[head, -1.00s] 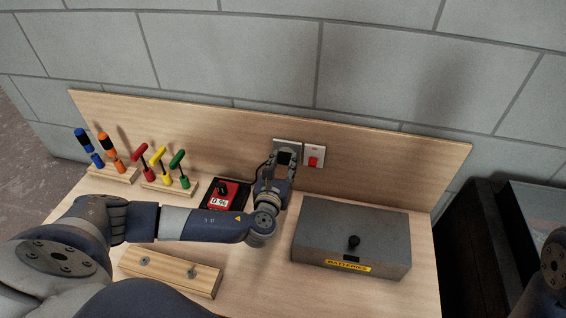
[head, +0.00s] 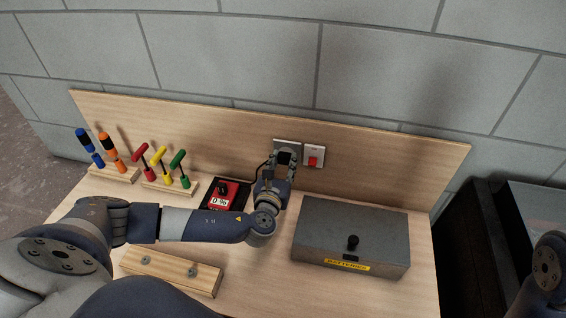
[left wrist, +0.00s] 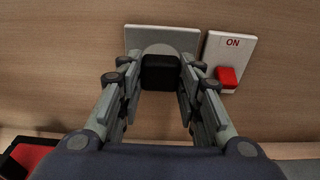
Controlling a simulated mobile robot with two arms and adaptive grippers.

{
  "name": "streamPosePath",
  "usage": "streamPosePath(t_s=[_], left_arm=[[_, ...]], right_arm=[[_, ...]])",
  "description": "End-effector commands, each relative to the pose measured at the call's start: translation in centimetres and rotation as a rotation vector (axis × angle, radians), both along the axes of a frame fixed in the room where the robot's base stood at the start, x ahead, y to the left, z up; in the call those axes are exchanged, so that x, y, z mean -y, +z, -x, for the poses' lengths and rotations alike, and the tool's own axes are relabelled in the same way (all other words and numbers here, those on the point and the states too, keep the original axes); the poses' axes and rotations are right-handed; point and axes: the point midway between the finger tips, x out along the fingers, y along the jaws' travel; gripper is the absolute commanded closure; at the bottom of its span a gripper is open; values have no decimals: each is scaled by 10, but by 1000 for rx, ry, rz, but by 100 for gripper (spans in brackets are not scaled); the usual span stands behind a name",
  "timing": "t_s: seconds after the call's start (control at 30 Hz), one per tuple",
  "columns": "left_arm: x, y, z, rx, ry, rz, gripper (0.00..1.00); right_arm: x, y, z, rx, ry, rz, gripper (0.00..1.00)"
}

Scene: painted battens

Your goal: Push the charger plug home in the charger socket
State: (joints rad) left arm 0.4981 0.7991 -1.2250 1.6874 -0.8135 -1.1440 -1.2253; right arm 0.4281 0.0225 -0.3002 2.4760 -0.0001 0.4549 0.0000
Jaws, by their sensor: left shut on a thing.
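The black charger plug (left wrist: 160,72) is between the fingertips of my left gripper (left wrist: 158,85), which is shut on it, in the left wrist view. In the head view the left gripper (head: 283,160) is at the back board, and its fingers partly cover the plug. The grey charger socket (left wrist: 182,38) is directly behind the plug, with part of its pale round face showing above it. The socket plate also shows in the head view (head: 279,141). How deep the plug sits in it I cannot tell. My right gripper is out of view.
A white switch plate with a red rocker (head: 312,161) is just right of the socket. The red and black charger (head: 224,195) lies left of my gripper. A grey batteries box (head: 350,230) stands right of my wrist. Screwdrivers and T-handled tools stand in wooden racks at left.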

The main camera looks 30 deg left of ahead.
Motion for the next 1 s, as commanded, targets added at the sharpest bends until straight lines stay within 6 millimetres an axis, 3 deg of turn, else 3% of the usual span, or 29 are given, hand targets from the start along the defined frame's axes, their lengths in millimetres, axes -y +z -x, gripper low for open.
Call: streamPosePath(t_s=[0.8,0.83,0.9,1.0], left_arm=[[-3,0,-11,1,0,0,88],[-3,0,-11,0,0,0,63],[-3,0,-11,1,0,0,47],[-3,0,-11,1,0,0,44]], right_arm=[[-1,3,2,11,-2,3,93],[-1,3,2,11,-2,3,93],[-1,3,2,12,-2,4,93],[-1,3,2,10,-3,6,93]])
